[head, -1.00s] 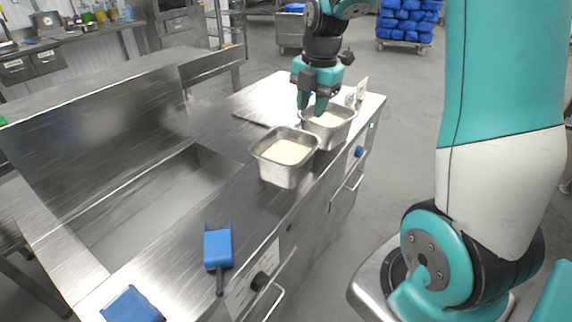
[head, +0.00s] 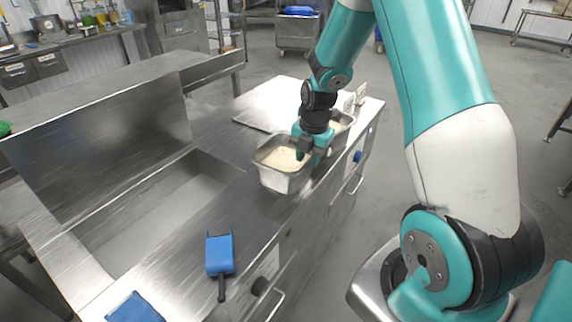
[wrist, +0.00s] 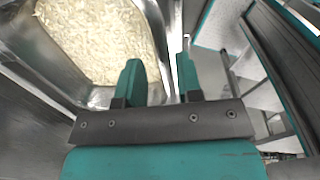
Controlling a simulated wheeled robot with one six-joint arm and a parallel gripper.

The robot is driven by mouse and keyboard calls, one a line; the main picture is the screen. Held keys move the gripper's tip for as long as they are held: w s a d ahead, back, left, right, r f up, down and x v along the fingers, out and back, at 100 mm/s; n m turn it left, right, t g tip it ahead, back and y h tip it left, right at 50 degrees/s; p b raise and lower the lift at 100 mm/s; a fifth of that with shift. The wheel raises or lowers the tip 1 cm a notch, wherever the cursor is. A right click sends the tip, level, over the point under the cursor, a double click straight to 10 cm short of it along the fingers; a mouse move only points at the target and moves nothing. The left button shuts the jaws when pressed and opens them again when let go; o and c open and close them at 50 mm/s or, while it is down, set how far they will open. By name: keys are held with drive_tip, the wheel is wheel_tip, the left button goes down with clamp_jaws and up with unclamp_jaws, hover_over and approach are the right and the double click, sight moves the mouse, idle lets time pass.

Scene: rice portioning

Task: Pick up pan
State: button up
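Two deep metal pans with pale rice stand on the steel counter. The near pan (head: 283,182) has my gripper (head: 306,153) at its right, far corner; the far pan (head: 345,131) is partly hidden behind my gripper and wrist. In the wrist view a pan (wrist: 152,22) with white rice fills the upper left. My gripper's fingers (wrist: 160,65) are apart there, one over the rice side and one outside, with the pan's wall showing between them. I cannot tell whether either finger touches the wall.
A blue scoop (head: 219,254) lies on the counter's near part, with another blue item (head: 134,308) at the bottom edge. A sunken basin (head: 165,208) is left of the pans. A flat metal sheet (head: 262,119) and small white cards (head: 354,98) are farther back. Open floor lies right of the counter.

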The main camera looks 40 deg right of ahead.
sight(306, 172)
drive_tip(key=f, duration=0.2)
drive_tip(key=f+p, duration=0.1)
drive_tip(key=f, duration=0.1)
drive_tip(key=shift+w+d, duration=0.15)
drive_tip(key=shift+w, duration=0.25)
drive_tip(key=shift+c, duration=0.5)
clamp_jaws()
idle(0.5)
